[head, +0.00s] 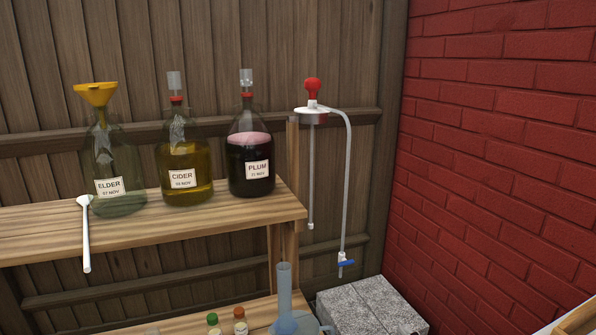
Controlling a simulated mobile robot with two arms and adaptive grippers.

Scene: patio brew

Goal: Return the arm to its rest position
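Neither of my grippers nor either arm shows in the head view, so their pose and what they may hold cannot be seen. Three glass demijohns stand upright on the wooden bench (40,240). The ELDER demijohn (119,204) at left has a yellow funnel (95,93) in its neck. The CIDER demijohn (190,150) in the middle holds yellow liquid, and the PLUM demijohn (240,185) at right holds dark red liquid. Both of these have red bungs and clear airlocks.
A white long-handled tool (86,240) overhangs the bench's front edge. A siphon with a red bulb (312,88) hangs by the post. Below are a clear bluish cylinder (284,285), small capped bottles (240,325) and grey blocks (370,305). A brick wall (510,140) closes the right.

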